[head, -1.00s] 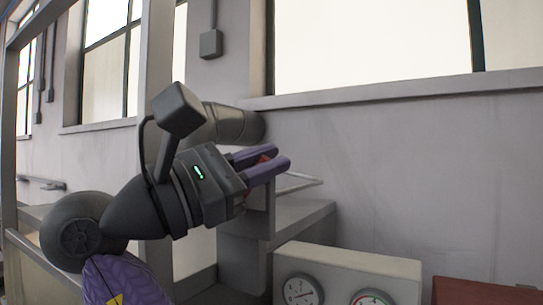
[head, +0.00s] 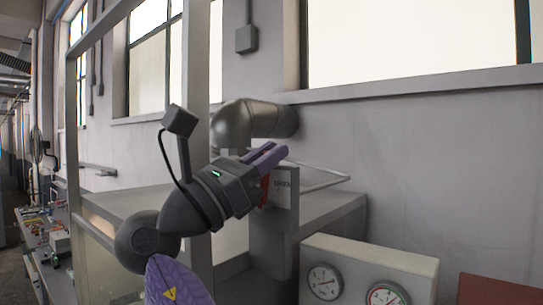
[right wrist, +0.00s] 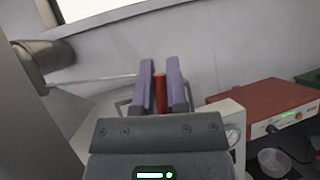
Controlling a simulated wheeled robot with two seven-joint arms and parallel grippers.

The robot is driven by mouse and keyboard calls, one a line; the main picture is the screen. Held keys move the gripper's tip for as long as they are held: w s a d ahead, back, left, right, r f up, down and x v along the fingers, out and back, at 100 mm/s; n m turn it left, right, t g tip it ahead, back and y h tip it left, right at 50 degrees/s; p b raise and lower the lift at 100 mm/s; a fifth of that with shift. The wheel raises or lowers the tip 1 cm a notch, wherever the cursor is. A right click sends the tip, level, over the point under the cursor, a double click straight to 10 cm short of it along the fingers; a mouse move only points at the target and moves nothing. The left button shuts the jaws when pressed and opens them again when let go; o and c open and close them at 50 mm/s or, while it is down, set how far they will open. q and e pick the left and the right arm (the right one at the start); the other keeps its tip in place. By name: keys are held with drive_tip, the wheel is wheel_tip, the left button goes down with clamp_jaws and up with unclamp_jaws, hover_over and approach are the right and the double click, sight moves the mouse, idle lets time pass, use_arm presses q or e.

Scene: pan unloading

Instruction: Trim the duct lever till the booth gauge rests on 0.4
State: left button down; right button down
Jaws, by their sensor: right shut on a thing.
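My right gripper (head: 268,154), with purple fingers, is shut on the red duct lever handle (right wrist: 160,92), which stands between its fingers in the right wrist view. In the head view a bit of red (head: 265,190) shows below the fingers, beside a small grey labelled box (head: 285,184); the rest of the lever is hidden. Two round dials, a left one (head: 325,282) and a right one with coloured marks (head: 387,297), are on a cream box (head: 370,257). Their labels and exact readings are too small to read, and I cannot tell which is the booth gauge. My left gripper is out of view.
A grey metal duct elbow (head: 240,124) comes out of the wall behind the gripper. A thin rail (head: 325,182) runs behind the labelled box. A red box (head: 500,288) stands right of the dials. A grey frame post (head: 196,100) rises behind my arm.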

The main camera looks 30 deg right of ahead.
idle(0.4)
drive_tip(key=c, duration=0.6)
unclamp_jaws()
drive_tip(key=shift+c, duration=0.2)
drive_tip(key=w+b+v, duration=0.1)
drive_tip(key=b+v, duration=0.3)
drive_tip(key=v, duration=0.6)
drive_tip(key=shift+s, duration=0.5)
